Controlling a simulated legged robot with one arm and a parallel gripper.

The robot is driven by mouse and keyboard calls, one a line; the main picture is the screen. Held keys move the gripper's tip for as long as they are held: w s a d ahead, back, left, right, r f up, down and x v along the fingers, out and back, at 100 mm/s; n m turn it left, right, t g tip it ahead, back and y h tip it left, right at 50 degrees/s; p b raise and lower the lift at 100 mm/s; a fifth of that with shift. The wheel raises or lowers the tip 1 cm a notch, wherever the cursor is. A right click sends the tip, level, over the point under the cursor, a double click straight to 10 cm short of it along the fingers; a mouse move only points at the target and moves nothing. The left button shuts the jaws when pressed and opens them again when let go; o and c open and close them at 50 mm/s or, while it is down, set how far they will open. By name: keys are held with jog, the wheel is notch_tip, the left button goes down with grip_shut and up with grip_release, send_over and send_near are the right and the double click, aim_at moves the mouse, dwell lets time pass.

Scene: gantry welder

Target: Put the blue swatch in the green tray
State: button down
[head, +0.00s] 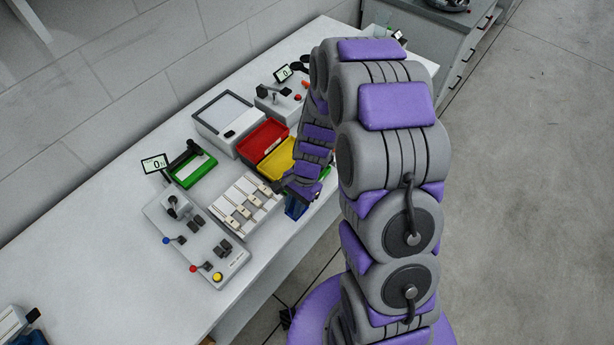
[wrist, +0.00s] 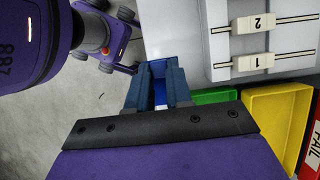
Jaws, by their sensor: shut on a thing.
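My gripper (wrist: 159,72) has dark blue fingers, which are closed around the blue swatch (wrist: 160,93). A bright blue strip of the swatch shows between them in the wrist view. In the head view my gripper (head: 296,207) is over the table's front edge, in front of the white slider panel (head: 228,225). The swatch cannot be told apart from the fingers there. The green tray (wrist: 215,97) lies just right of the fingers in the wrist view, beside the yellow tray. My arm hides most of it in the head view.
A yellow tray (head: 277,158) and a red tray (head: 262,139) stand in line behind the green one. A grey lever panel (head: 196,240), a green-rimmed box (head: 193,170) and a white-topped device (head: 226,113) are also on the table.

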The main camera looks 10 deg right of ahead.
jog(key=w, duration=0.2)
jog(key=w+d, duration=0.1)
jog(key=w, duration=0.1)
jog(key=w+d+f+b, duration=0.1)
jog(key=w, duration=0.1)
jog(key=shift+w, duration=0.25)
jog(key=w+d, duration=0.4)
jog(key=w, duration=0.1)
jog(key=shift+f+b, duration=0.2)
jog(key=shift+b, duration=0.15)
jog(key=shift+w+a, duration=0.1)
jog(key=shift+w, duration=0.2)
jog(key=f, duration=0.2)
jog(key=f+b, duration=0.1)
jog(key=shift+a+f, duration=0.15)
jog(key=shift+a, duration=0.1)
jog(key=shift+f, duration=0.15)
jog(key=shift+d, duration=0.3)
jog(key=c, duration=1)
grip_release()
jog(key=shift+c, duration=0.2)
jog(key=shift+a, duration=0.15)
